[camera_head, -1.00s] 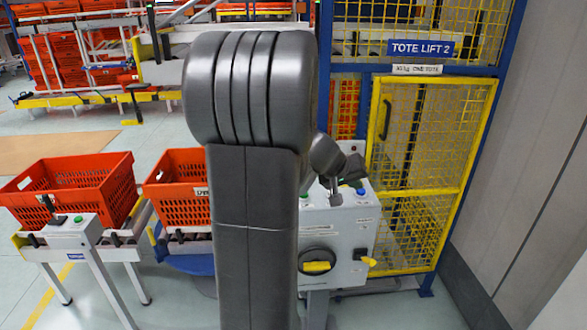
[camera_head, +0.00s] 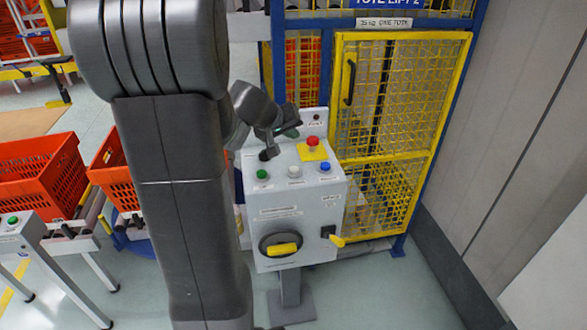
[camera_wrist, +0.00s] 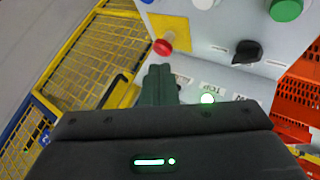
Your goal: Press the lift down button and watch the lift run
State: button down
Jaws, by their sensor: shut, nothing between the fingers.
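The grey control box (camera_head: 296,215) stands on a post in front of the lift cage. Its sloped top has a green button (camera_head: 262,174), a white button (camera_head: 294,171), a blue button (camera_head: 325,167), a red mushroom button (camera_head: 313,142) on a yellow plate, and a black switch (camera_wrist: 248,52). I cannot read which button is lift down. My gripper (camera_head: 291,133) is shut and empty above the back of the box, left of the red button. In the wrist view its fingers (camera_wrist: 160,82) are together, apart from the buttons. A lamp (camera_wrist: 208,98) glows near a "TOP" label.
The yellow mesh cage (camera_head: 390,120) of the tote lift stands behind the box. Orange totes (camera_head: 40,172) sit on conveyors at the left. Floor is clear at the right front.

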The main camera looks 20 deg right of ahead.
jog(key=b, duration=0.5)
send_over(292, 171)
notch_tip(292, 171, down, 8)
jog(key=shift+w+r, duration=0.1)
jog(key=shift+r, duration=0.05)
jog(key=shift+f+b, duration=0.55)
jog(key=shift+b, duration=0.35)
